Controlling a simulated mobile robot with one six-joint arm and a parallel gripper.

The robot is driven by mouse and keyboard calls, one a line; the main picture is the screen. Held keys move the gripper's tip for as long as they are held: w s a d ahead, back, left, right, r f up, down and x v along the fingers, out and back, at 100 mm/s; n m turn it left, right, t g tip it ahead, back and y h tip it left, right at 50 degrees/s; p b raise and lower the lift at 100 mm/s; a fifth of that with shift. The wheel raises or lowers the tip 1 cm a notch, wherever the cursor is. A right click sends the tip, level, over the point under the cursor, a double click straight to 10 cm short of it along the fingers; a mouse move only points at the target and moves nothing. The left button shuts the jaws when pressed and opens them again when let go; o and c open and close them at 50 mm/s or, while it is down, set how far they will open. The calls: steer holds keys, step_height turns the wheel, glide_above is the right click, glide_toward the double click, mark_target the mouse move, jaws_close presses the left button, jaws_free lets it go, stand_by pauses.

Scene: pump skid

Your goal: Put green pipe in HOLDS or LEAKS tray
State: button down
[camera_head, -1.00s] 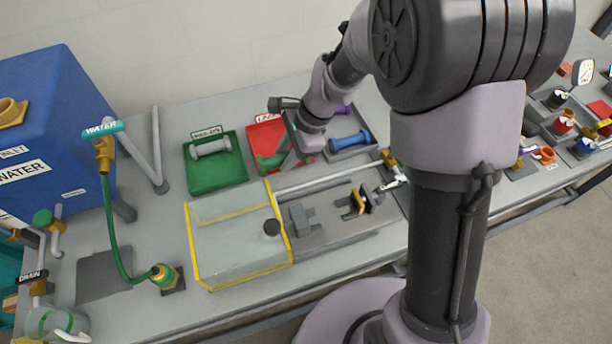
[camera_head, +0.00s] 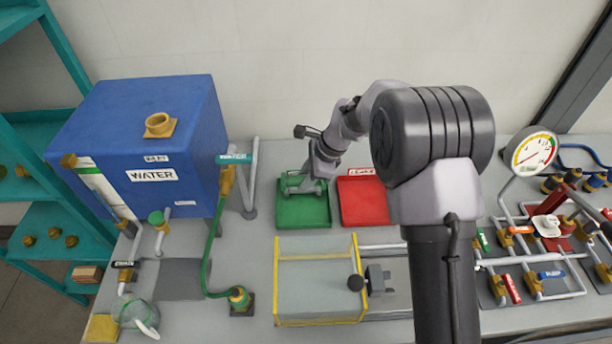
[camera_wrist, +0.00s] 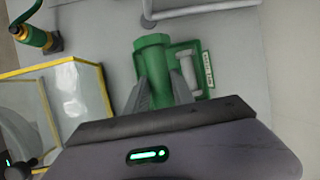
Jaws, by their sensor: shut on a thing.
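My gripper (camera_wrist: 160,90) is shut on the green pipe (camera_wrist: 154,60), which shows between its fingers in the wrist view. In the head view my gripper (camera_head: 318,172) is above the back part of the green tray (camera_head: 304,213).
A clear box with yellow edges (camera_head: 315,277) stands in front of the trays. A blue water tank (camera_head: 150,140) and a green hose (camera_head: 209,250) are to the left. Valves and a gauge (camera_head: 534,151) are to the right. My arm hides the bench right of the red tray.

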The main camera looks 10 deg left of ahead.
step_height(320, 180, down, 14)
steer(key=b, duration=0.9)
steer(key=shift+a+f+b, duration=0.1)
steer(key=shift+f+b, duration=0.15)
steer(key=shift+b, duration=0.2)
steer(key=c, duration=1)
jaws_free()
steer(key=shift+r, duration=0.1)
steer(key=w+p+v, duration=0.1)
steer(key=p+v, duration=0.4)
steer(key=v, duration=1.2)
steer(key=shift+s+r, duration=0.2)
steer(key=shift+s, duration=0.25)
